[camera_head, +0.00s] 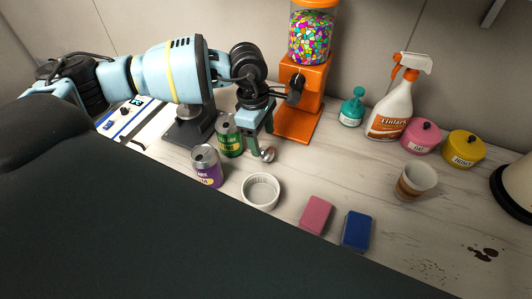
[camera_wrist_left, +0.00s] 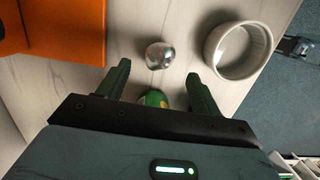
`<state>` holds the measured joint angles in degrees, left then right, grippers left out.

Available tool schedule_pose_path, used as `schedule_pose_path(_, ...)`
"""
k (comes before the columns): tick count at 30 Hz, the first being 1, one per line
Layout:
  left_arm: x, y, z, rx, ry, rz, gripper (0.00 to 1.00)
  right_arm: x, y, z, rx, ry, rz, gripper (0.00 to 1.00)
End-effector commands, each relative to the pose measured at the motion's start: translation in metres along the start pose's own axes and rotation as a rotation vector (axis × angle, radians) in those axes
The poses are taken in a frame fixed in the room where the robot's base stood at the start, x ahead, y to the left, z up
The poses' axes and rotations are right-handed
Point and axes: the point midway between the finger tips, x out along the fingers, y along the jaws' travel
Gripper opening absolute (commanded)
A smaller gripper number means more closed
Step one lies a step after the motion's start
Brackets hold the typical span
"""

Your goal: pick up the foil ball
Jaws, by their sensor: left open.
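The foil ball (camera_head: 267,154) is a small shiny silver ball on the light wooden counter. It also shows in the left wrist view (camera_wrist_left: 159,55), just beyond the fingertips and roughly centred between them. My left gripper (camera_head: 258,147) is open and points down close to the ball; in the left wrist view its two green fingers (camera_wrist_left: 158,75) are spread with nothing held between them. I cannot tell whether a finger touches the ball. My right gripper is not in view.
A green can (camera_head: 230,136) stands close left of my gripper, with a purple can (camera_head: 207,166) nearby. A white ramekin (camera_head: 261,191) is in front of the ball. The orange candy dispenser (camera_head: 299,112) stands behind. Pink (camera_head: 316,214) and blue (camera_head: 356,231) sponges lie to the right.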

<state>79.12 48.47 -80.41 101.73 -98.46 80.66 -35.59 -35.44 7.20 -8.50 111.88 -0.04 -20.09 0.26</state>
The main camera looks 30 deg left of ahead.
Motion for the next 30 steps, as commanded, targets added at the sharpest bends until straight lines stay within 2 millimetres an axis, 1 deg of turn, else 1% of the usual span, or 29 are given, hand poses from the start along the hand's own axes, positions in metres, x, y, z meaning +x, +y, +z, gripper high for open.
schedule_pose_path(2, 0.004, 0.000, 0.000, 0.000, 0.001, -0.001, 0.65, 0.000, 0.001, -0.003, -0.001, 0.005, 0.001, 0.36)
schedule_pose_path(9, 0.036, 0.001, 0.001, 0.001, 0.000, 0.000, 0.65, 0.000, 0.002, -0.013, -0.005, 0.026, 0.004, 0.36)
schedule_pose_path(12, 0.046, 0.001, 0.001, 0.000, 0.001, 0.001, 0.65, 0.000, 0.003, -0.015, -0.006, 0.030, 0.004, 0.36)
schedule_pose_path(15, 0.051, 0.001, 0.001, -0.001, 0.000, 0.001, 0.65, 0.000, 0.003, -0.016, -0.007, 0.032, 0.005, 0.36)
schedule_pose_path(21, 0.051, 0.001, 0.000, -0.001, 0.000, 0.000, 0.65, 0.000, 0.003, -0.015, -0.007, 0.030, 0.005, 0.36)
schedule_pose_path(23, 0.051, 0.001, 0.000, -0.001, 0.000, 0.000, 0.59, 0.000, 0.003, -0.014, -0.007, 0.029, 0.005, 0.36)
schedule_pose_path(30, 0.051, 0.001, 0.001, -0.001, 0.000, 0.000, 0.27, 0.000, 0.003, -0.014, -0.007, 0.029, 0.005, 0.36)
